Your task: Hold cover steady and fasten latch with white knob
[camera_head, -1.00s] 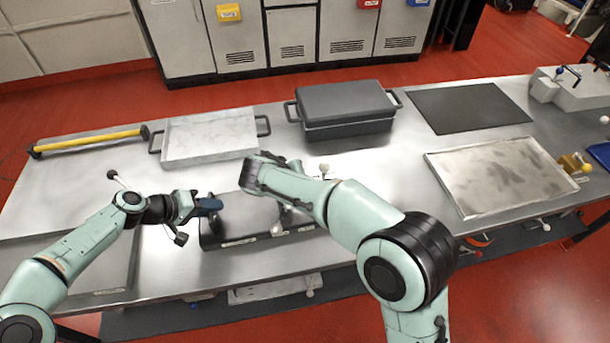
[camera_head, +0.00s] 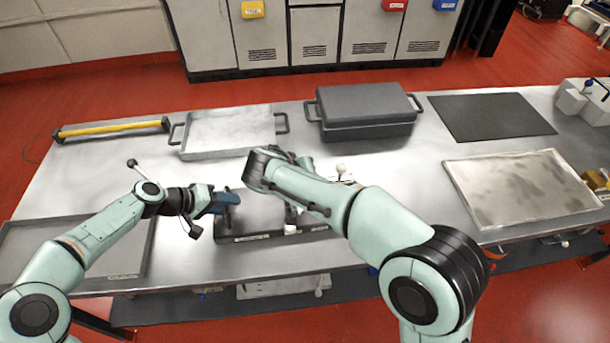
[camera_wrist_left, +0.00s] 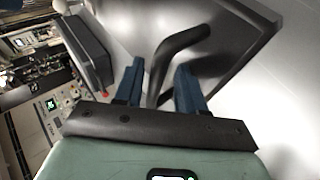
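A dark grey cover (camera_head: 262,216) lies flat on the table, partly hidden under my right arm. My left gripper (camera_head: 228,198) is at the cover's left side. In the left wrist view its blue fingers (camera_wrist_left: 160,80) stand apart, with a dark bent handle (camera_wrist_left: 183,42) running between them; a firm grip does not show. A white knob (camera_head: 291,229) shows at the cover's front edge, and another white knob (camera_head: 340,168) stands behind my right arm. My right gripper's fingertips are hidden behind its own arm, over the cover. The latch itself is not clear.
A dark lidded box (camera_head: 365,110) and a pale tray (camera_head: 225,148) stand at the back. A yellow bar (camera_head: 110,129) lies at back left. A black mat (camera_head: 490,115) and a stained metal tray (camera_head: 520,190) are on the right. A dark tray (camera_head: 125,278) is at front left.

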